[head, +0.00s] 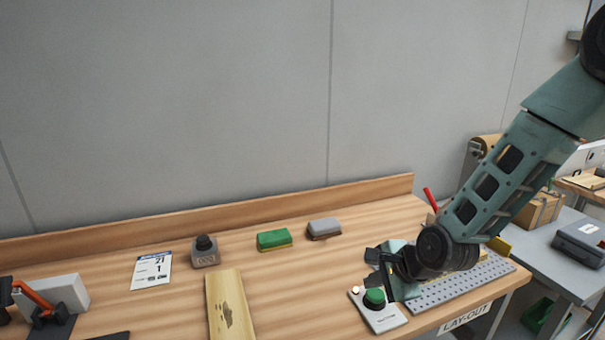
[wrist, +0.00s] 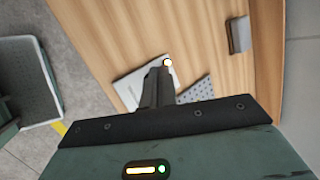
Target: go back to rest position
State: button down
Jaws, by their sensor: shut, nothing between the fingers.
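My gripper (head: 385,270) is at the end of my teal arm, which reaches in from the right in the head view. It is over the right part of the wooden bench, next to a green push button (head: 375,298) on a white box. In the wrist view my gripper (wrist: 158,72) has its fingers together and empty, in front of the white button box (wrist: 128,90). A small lit lamp on the box shows beside the fingertips. The fingers hide the green button in the wrist view. Whether the fingers touch the box cannot be told.
The wooden bench (head: 295,285) carries a wooden board (head: 229,305), a green block (head: 274,239), a grey block (head: 324,228), a dark-knobbed stamp (head: 205,251) and a card (head: 151,270). A perforated metal plate (head: 455,287) lies under my arm. Open space lies above the bench.

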jog(key=s+a+r+n+g+h+b, duration=0.1)
jog(key=s+r+n, duration=0.4)
jog(key=s+n, duration=0.6)
jog(key=s+a+r+n+g+h+b, duration=0.1)
jog(key=s+r+n+g, duration=0.4)
jog(key=s+n, duration=0.7)
jog(key=s+a+h, duration=0.1)
jog(key=s+h, duration=0.1)
jog(key=s, duration=0.3)
jog(key=shift+s+a, duration=0.15)
